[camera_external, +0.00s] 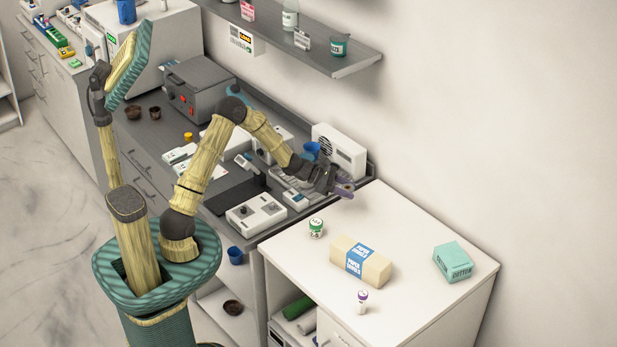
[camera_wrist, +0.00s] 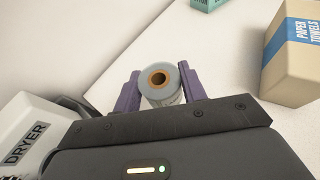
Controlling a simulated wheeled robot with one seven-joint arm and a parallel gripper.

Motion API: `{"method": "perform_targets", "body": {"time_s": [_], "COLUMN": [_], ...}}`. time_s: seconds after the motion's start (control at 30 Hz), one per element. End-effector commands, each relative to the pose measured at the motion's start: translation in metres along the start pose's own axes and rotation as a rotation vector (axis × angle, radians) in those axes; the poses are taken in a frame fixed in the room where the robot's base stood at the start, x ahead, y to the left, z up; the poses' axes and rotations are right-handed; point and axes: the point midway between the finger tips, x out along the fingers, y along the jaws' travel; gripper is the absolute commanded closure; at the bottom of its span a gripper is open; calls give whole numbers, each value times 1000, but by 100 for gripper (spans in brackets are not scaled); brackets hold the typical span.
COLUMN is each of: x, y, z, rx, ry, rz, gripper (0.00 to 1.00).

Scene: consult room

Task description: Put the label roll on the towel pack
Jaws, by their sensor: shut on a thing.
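My gripper (camera_external: 343,188) is above the left end of the white cabinet top. In the wrist view its two purple fingers (camera_wrist: 160,92) are shut on the label roll (camera_wrist: 162,82), a pale grey roll with a brown core. The roll is hard to make out in the external view. The towel pack (camera_external: 375,268) is a beige block with a blue "PAPER TOWELS" band, lying on the white top, to the right of and nearer the camera than my gripper. In the wrist view the towel pack (camera_wrist: 292,62) is at the upper right, apart from the roll.
A white dryer (camera_external: 340,150) stands behind my gripper. A grey shelf (camera_external: 340,65) hangs on the wall above.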

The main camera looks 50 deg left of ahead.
Motion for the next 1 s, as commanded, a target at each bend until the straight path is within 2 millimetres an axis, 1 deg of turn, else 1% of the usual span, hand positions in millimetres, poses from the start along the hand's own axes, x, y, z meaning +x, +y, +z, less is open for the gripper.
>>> {"method": "perform_targets", "body": {"time_s": [0.07, 0.17, 0.27, 0.37, 0.4, 0.47, 0.5, 0.7, 0.8, 0.9, 1.0], "x": [1, 6, 14, 23, 26, 30, 33, 38, 38, 38, 37], "y": [-3, -16, -39, -73, -88, -112, -128, -206, -232, -245, -249], "z": [2, 11, 25, 43, 50, 62, 69, 99, 107, 110, 111], "rx": [3, 14, 34, 62, 73, 92, 105, 165, 184, 193, 196], "ry": [-1, -3, -5, -7, -7, -8, -8, -5, -2, 0, 0], "rz": [-7, -32, -79, -145, -175, -220, -250, -393, -441, -466, -472], "gripper": [81, 81, 81, 81, 81, 81, 81, 81, 81, 81, 81]}}
